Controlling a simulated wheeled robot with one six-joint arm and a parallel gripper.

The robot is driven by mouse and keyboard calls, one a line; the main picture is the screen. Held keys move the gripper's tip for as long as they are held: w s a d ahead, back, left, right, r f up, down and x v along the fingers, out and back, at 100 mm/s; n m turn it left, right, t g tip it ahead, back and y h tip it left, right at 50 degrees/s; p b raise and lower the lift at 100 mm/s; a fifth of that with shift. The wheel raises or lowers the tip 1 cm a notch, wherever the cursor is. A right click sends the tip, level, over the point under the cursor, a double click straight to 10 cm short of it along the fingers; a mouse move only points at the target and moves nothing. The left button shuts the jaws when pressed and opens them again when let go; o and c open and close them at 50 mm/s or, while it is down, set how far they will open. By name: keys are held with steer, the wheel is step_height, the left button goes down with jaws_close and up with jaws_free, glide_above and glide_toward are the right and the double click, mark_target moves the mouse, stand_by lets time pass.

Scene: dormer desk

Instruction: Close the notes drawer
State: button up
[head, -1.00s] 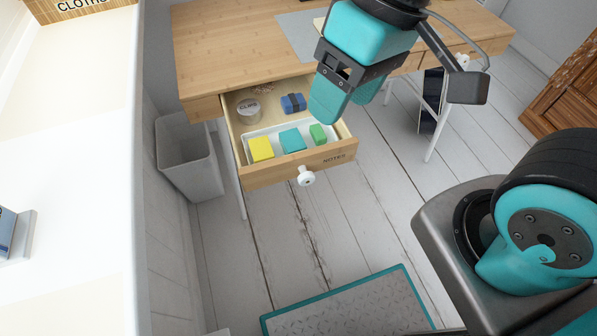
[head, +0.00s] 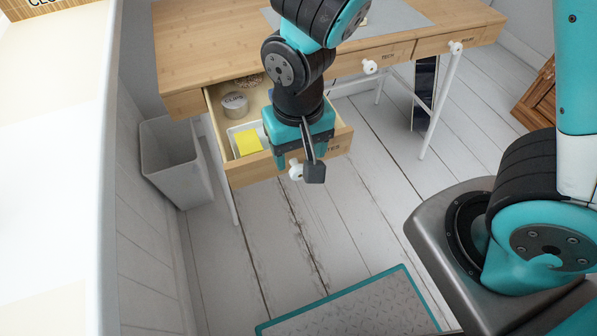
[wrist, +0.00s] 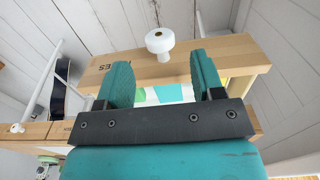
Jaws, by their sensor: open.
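The notes drawer (head: 247,176) is pulled out of the wooden desk at its left end. Its wooden front bears partly hidden lettering and a round white knob (head: 296,170). The knob also shows in the wrist view (wrist: 160,41), beyond the fingertips. My gripper (head: 300,160) is over the drawer front, near the knob, and hides part of the drawer. In the wrist view my gripper (wrist: 155,70) is open, with its two teal fingers apart and the knob between their lines. I cannot tell whether the fingers touch the drawer front.
A grey bin (head: 176,160) stands left of the drawer. Two shut drawers with white knobs are to the right. The floor (head: 290,255) in front is clear up to a teal-edged mat (head: 350,310).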

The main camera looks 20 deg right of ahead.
mark_target(298, 167)
step_height(298, 167, down, 6)
steer(key=shift+r+b, duration=0.15)
steer(key=shift+b, duration=0.45)
